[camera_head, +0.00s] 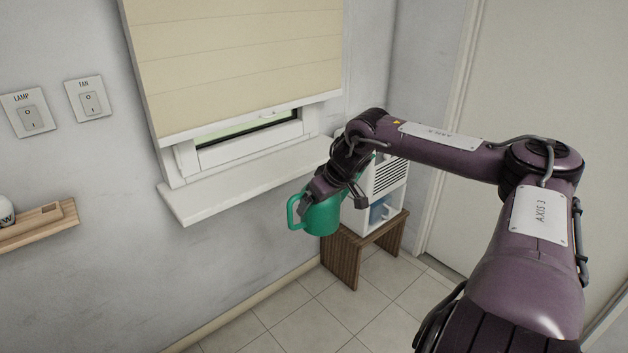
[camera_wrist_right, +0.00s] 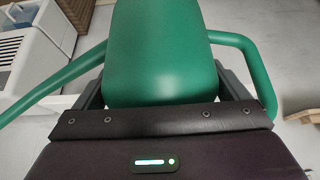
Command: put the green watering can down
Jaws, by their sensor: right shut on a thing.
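The green watering can (camera_head: 322,219) hangs in the air in front of the wall, below the right end of the window sill. Its handle loop points left in the head view. My right gripper (camera_head: 328,187) reaches in from the right and is shut on the can's body from above. In the right wrist view the can's body (camera_wrist_right: 157,50) fills the space between the fingers of my right gripper (camera_wrist_right: 160,88), with the thin spout to the left and the handle to the right. The can's underside is hidden. My left gripper is not in view.
The white window sill (camera_head: 245,183) is bare where visible. A white appliance (camera_head: 384,188) stands on a wooden stool (camera_head: 344,258) behind and right of the can. A wooden wall shelf (camera_head: 38,225) is at the far left. The tiled floor (camera_head: 330,309) in front is clear.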

